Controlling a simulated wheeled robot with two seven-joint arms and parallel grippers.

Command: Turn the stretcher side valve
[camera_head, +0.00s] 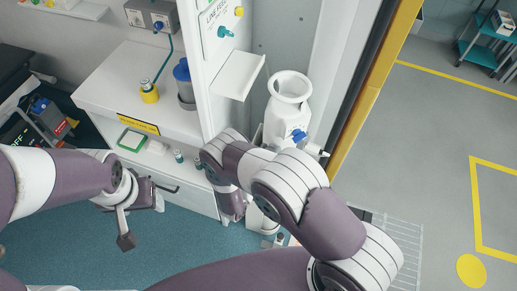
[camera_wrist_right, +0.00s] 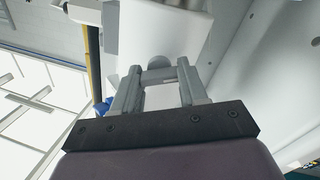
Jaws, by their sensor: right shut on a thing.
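A white cylinder with a ring collar (camera_head: 290,88) stands upright against the door post. A blue knob (camera_head: 299,135) sits on its lower side, with a white fitting to the right. My right arm reaches in front of it and hides the area below; its fingers are not clear in the head view. In the right wrist view my right gripper (camera_wrist_right: 160,74) is shut on a small grey part that I cannot clearly identify, close to a white body. A blue part (camera_wrist_right: 103,106) shows left of the fingers. My left gripper (camera_head: 150,214) is open and empty above the teal floor.
A small white shelf (camera_head: 237,74) juts out near the cylinder. A yellow door edge (camera_head: 375,90) borders open grey floor at right.

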